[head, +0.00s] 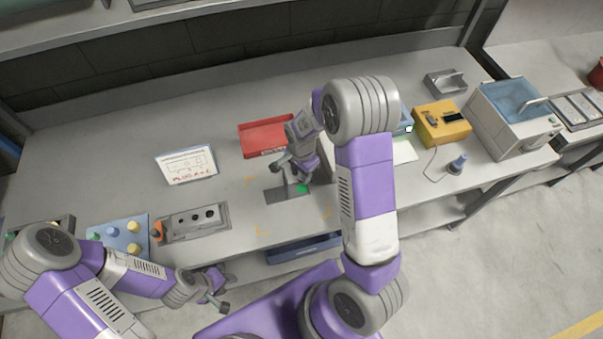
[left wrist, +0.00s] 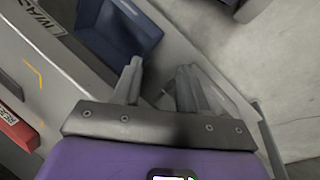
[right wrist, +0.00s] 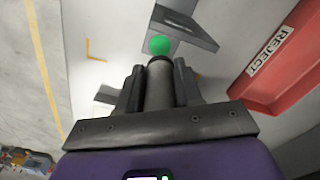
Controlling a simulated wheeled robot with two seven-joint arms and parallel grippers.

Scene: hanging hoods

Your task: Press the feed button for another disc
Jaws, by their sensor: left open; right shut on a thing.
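The green also shows low by the gripper in the head view (head: 302,188), beside a grey metal bracket (right wrist: 190,27). My left gripper (head: 217,296) is open and empty, in front of the bench's front edge. No feed button or disc can be made out with certainty.
A red reject tray (head: 265,137) stands behind my right gripper. A grey block with dark holes (head: 196,222), a blue board with yellow pieces (head: 118,235) and a sign (head: 187,165) are to the left. A yellow box (head: 442,123) and white machine (head: 515,115) stand right.

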